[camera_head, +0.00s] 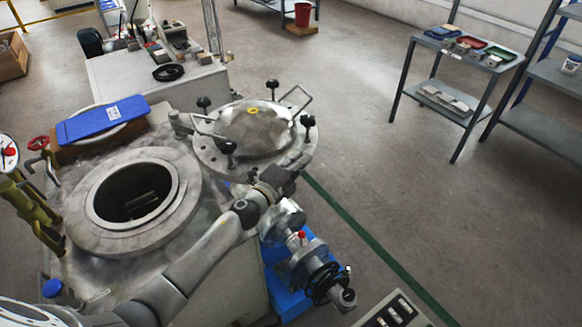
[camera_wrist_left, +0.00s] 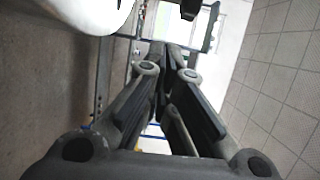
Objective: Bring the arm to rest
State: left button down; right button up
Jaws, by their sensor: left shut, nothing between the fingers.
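My left arm (camera_head: 205,248) comes in from the lower left of the head view and reaches across the front of a metal vessel. Its wrist end, with my left gripper (camera_head: 292,165), is beside the round bolted lid, at the lid's front right edge. I cannot tell whether it touches the lid. In the left wrist view the dark fingers of this gripper (camera_wrist_left: 167,50) come together, with nothing held between them. My right gripper is not in view.
The vessel has an open round port (camera_head: 130,195) at left and a closed lid (camera_head: 254,130) with handles and black knobs. A blue tray (camera_head: 103,118) lies behind. Pipework with a black handwheel (camera_head: 322,283) is at front right. Open floor lies beyond, before a small shelf table (camera_head: 459,52).

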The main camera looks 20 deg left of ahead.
pick_arm(q)
jog(key=s+a+f+n+g+y, duration=0.3)
jog(key=s+a+n+y, duration=0.1)
jog(key=s+n, duration=0.5)
jog(key=s+a+f+n+g+y, duration=0.35)
jog(key=s+n, duration=0.25)
jog(key=s, duration=0.4)
jog(key=s+d+f+n+g+h, duration=0.1)
jog(key=s+n+g, duration=0.1)
jog(key=s, duration=0.5)
jog(key=s+d+f+n+g, duration=0.1)
jog(key=s+d+g, duration=0.15)
jog(key=s, duration=0.45)
jog(key=s+d+f+n+g+h, duration=0.1)
jog(key=s+f+n+g, duration=0.15)
jog(key=s, duration=0.45)
notch_tip(320, 180, down, 25)
jog(key=s+m+g, duration=0.1)
jog(key=s+g, duration=0.1)
jog(key=s+a+f, duration=0.3)
jog(key=s+f, duration=1.2)
jog(key=s, duration=0.1)
jog(key=shift+s+a+f+g, duration=0.15)
jog(key=shift+s+f+g, duration=0.2)
jog(key=shift+f, duration=0.05)
